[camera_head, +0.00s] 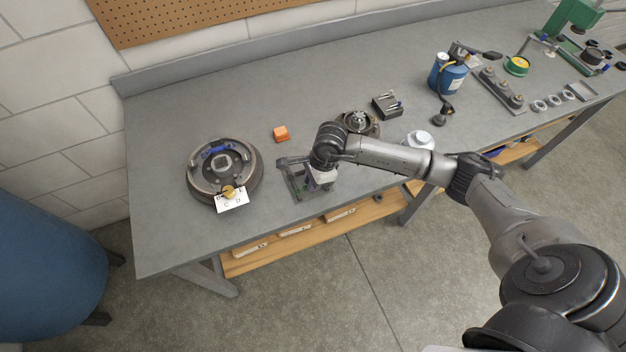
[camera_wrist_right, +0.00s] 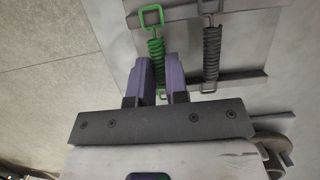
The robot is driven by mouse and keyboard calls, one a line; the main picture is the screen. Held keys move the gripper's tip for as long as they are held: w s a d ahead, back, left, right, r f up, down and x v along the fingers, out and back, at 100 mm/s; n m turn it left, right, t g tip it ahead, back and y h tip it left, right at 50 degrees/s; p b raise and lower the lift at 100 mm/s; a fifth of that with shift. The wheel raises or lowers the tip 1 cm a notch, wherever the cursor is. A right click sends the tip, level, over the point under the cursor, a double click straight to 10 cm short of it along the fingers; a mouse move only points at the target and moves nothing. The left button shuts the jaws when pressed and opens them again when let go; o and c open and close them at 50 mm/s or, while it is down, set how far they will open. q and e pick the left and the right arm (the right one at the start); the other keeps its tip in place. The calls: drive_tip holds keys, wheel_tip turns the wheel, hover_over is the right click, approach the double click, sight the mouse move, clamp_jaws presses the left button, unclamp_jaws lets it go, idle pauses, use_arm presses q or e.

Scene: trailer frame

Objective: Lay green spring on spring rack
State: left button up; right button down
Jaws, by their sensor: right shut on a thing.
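The green spring (camera_wrist_right: 156,48) is between the purple fingers of my right gripper (camera_wrist_right: 158,75) in the right wrist view, and the gripper is shut on it. Its square end loop extends past the fingertips, over one bar of the spring rack (camera_wrist_right: 245,77). A dark grey spring (camera_wrist_right: 211,48) lies across the rack beside it, roughly parallel. In the head view the rack (camera_head: 290,184) is near the bench's front edge, with my right gripper (camera_head: 309,186) low over it. The wrist partly hides the rack there. I cannot tell whether the green spring touches the rack. My left gripper is not in view.
A brake drum assembly (camera_head: 193,186) with a white label card (camera_head: 232,204) is left of the rack. A blue canister (camera_head: 449,77) stands farther right. The bench's back left is clear.

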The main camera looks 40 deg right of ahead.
drive_tip(key=c, duration=1.1)
unclamp_jaws()
drive_tip(key=shift+c, duration=1.4)
drive_tip(key=shift+r, duration=0.1)
drive_tip(key=shift+r+p, duration=1.25)
drive_tip(key=shift+r, duration=0.6)
drive_tip(key=shift+r+p, duration=0.95)
drive_tip(key=shift+r, duration=0.65)
